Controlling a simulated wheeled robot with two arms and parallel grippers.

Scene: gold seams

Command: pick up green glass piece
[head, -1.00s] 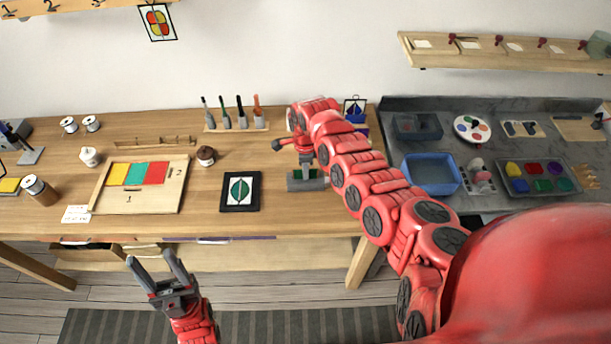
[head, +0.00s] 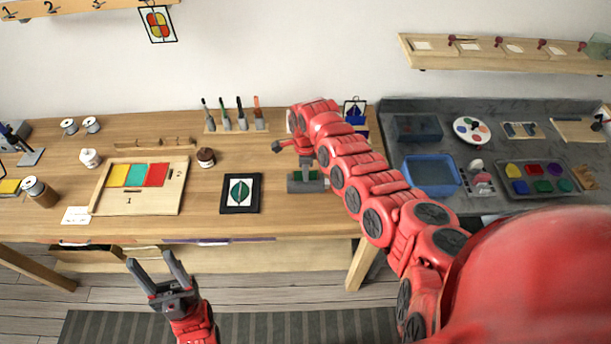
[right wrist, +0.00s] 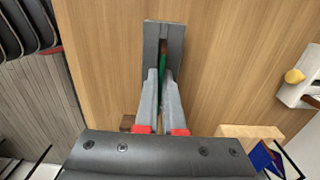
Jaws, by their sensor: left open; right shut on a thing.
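A green glass piece (right wrist: 161,72) stands on edge in the slot of a grey block (right wrist: 151,32) near the table's front edge. The grey block (head: 294,186) and a bit of the green piece (head: 313,175) also show in the head view, below my right gripper (head: 307,170). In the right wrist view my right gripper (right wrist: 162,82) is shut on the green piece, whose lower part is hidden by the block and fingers. My left gripper (head: 155,268) is open and empty, in front of the table and below its top.
A framed leaf picture (head: 240,207) lies left of the block. A wooden board (head: 151,200) with yellow, green and red panes is further left. A blue tub (head: 432,190) and a grey tray (head: 513,195) of coloured pieces are at right.

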